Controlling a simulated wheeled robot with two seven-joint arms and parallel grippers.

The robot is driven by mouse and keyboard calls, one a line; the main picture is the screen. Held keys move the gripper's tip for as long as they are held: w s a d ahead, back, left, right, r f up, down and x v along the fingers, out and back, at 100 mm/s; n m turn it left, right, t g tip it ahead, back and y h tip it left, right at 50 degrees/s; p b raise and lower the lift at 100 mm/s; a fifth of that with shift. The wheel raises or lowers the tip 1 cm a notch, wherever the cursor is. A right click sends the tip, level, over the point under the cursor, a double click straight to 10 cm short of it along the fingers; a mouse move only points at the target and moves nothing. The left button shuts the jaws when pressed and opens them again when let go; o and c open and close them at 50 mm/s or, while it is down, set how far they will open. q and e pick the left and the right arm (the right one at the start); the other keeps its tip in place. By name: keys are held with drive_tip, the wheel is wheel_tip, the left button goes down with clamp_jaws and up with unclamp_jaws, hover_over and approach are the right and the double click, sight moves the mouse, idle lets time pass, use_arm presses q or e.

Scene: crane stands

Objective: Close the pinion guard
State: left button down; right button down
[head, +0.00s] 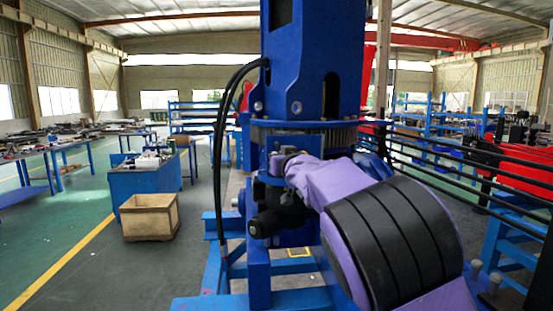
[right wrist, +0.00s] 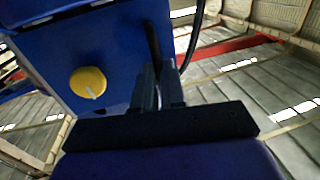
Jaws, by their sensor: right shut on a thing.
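The blue crane stand (head: 310,60) rises in the middle of the head view, with a toothed ring (head: 325,135) under its upper column. I cannot clearly pick out the pinion guard; my purple right arm covers part of the area below the ring. My right gripper (right wrist: 158,88) shows in the right wrist view, its fingers close together on a dark narrow part (right wrist: 153,45) beside a blue panel (right wrist: 55,55). What this part belongs to is unclear. In the head view the right gripper's fingers are hidden. My left gripper is in neither view.
A yellow knob (right wrist: 88,82) sits on the blue panel. Black cables (head: 222,130) hang left of the stand. A wooden crate (head: 150,217) and blue workbench (head: 145,180) stand at left. Long dark rails (head: 450,165) run along the right. The green floor at left is mostly clear.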

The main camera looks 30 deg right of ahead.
drive_tip(key=shift+r, duration=0.2)
drive_tip(key=c, duration=1.4)
unclamp_jaws()
drive_tip(key=shift+o, duration=1)
drive_tip(key=shift+w+f, duration=0.1)
drive_tip(key=shift+w, duration=0.05)
drive_tip(key=b+v, duration=0.2)
drive_tip(key=v, duration=0.8)
drive_tip(key=shift+a, duration=0.15)
drive_tip(key=shift+f, duration=0.1)
